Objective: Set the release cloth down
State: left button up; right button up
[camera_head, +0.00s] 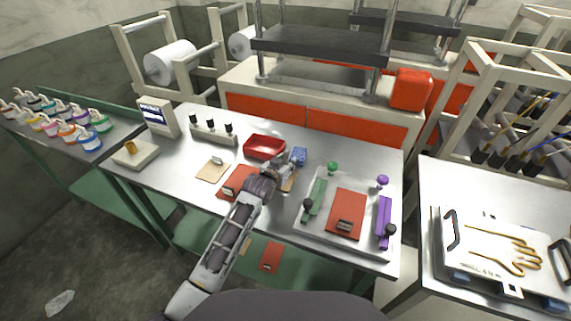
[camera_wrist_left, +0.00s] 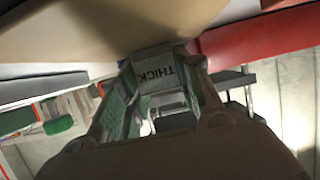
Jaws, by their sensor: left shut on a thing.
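My left gripper (camera_head: 285,174) is low over the middle of the steel table, shut on a tan sheet that I take to be the release cloth (camera_head: 290,183). In the head view only a small part of this cloth shows beside the fingers. In the left wrist view the cloth (camera_wrist_left: 140,25) spreads across the top, and a grey tab marked THICK (camera_wrist_left: 155,72) is between the fingers. I cannot tell whether the cloth touches the table. My right gripper is not in view.
Another tan sheet (camera_head: 208,172) and a red sheet (camera_head: 228,186) lie left of the gripper. A red tray (camera_head: 264,147) and a blue item (camera_head: 299,157) are behind it. A plate with green and purple bars (camera_head: 317,240) is at right, holding a red sheet (camera_head: 347,207).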

aim_at(285, 164)
pick_arm(q)
jog(key=o, duration=0.9)
jog(key=shift+f, duration=0.1)
jog(key=shift+o, duration=0.2)
jog(key=shift+s+r, duration=0.1)
jog(key=shift+r, duration=0.1)
jog(key=shift+v, duration=1.9)
jog(key=shift+s+a+r, duration=0.2)
jog(key=shift+s+a, duration=0.1)
jog(key=shift+s, duration=0.35)
jog(key=shift+v, duration=2.7)
jog(key=shift+s+a+r, duration=0.15)
jog(key=shift+s+r, duration=0.05)
jog(key=shift+s, duration=0.25)
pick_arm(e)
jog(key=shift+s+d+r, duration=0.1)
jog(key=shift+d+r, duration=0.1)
